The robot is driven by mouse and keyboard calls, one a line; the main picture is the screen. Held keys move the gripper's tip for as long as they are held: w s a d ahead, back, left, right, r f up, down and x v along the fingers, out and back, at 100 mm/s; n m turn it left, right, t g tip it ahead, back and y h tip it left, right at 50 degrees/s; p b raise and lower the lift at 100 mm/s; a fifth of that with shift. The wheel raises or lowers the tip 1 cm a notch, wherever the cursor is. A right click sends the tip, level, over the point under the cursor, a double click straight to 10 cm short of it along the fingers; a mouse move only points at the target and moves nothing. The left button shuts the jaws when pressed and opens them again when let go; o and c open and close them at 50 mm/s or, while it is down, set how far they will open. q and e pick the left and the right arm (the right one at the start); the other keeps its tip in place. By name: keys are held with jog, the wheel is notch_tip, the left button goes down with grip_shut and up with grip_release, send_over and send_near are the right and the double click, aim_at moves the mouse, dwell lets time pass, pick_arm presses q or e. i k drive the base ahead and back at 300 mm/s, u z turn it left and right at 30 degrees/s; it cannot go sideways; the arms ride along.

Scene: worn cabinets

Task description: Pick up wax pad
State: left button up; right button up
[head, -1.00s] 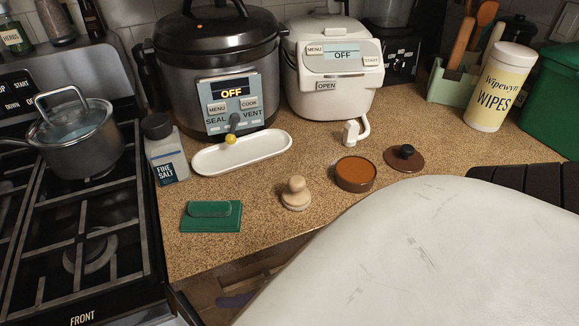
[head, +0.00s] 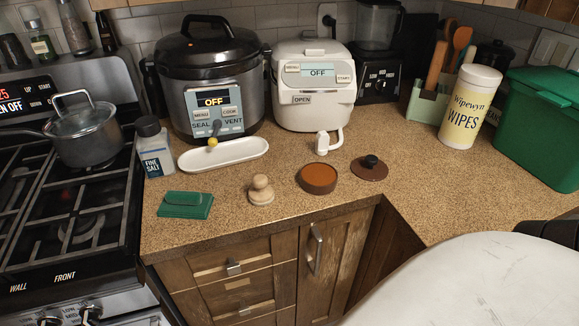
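A round pad with a pale wooden knob (head: 261,190) stands upright on the speckled brown counter near its front edge; it looks like the wax pad. To its right is an open round tin of orange-brown wax (head: 318,178). A brown lid with a black knob (head: 370,167) lies beside the tin. Neither of my grippers is in view, and nothing touches the pad.
Behind are a white oval tray (head: 223,155), a salt bottle (head: 156,150), a pressure cooker (head: 210,85) and a white rice cooker (head: 313,88). A gas stove (head: 65,210) is left. Wipes (head: 470,105) and a green bin (head: 548,130) are right. Counter in front of the tin is clear.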

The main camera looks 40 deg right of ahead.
aim_at(261, 194)
jog(key=z, duration=1.7)
jog(key=k, duration=1.35)
jog(key=u, duration=0.35)
jog(key=i, duration=1.7)
